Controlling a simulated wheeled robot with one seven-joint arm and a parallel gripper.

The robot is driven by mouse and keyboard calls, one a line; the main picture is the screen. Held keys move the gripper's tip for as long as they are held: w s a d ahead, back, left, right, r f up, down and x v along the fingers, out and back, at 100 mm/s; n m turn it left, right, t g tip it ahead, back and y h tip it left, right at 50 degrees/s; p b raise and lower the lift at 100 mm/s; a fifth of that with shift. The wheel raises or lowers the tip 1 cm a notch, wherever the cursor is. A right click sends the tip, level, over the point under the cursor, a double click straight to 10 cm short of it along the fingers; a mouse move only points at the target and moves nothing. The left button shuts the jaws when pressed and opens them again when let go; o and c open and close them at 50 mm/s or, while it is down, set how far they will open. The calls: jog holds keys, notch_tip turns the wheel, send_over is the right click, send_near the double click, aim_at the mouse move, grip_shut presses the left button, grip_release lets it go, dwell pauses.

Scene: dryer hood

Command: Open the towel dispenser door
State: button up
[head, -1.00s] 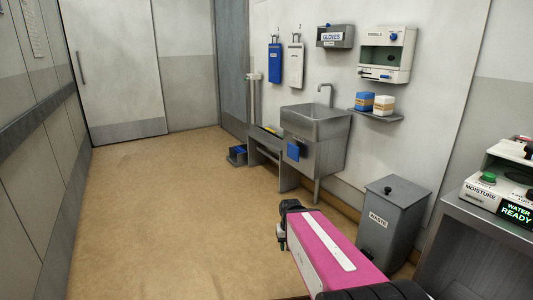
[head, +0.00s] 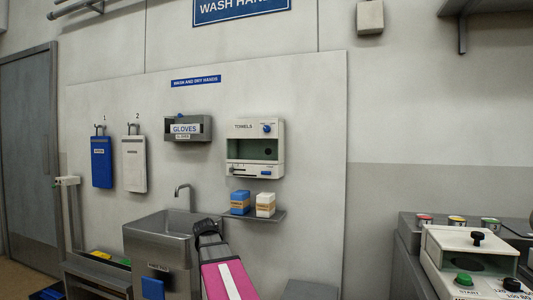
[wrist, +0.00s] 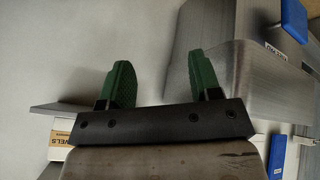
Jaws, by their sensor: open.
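The towel dispenser (head: 232,147) is a white box labelled TOWELS, mounted on the wall panel in the head view. It has a blue knob (head: 267,128) at its upper right, a dark greenish window across the middle, and a slotted lower part with a small blue mark. Its front looks closed, but small. My gripper (wrist: 160,70) is open in the wrist view, with two green fingers apart and nothing between them. In the head view my dark wrist is below and left of the dispenser, in front of the sink; the fingertips are hard to make out there.
A shelf (head: 262,217) with a blue box (head: 240,202) and a white box (head: 265,204) sits under the dispenser. The metal sink (head: 150,237) and faucet are left of it. A glove box (head: 187,128) hangs to its left.

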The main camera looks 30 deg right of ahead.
jog(key=w+d+r+m+t+h, duration=0.1)
jog(key=w+d+r, duration=0.3)
jog(key=r, duration=0.5)
jog(key=m+t+h, duration=0.2)
jog(key=m+h, duration=0.2)
jog(key=h, duration=0.2)
send_near(267, 151)
jog(key=x, duration=1)
jog(key=shift+s+d+r, duration=0.1)
grip_shut()
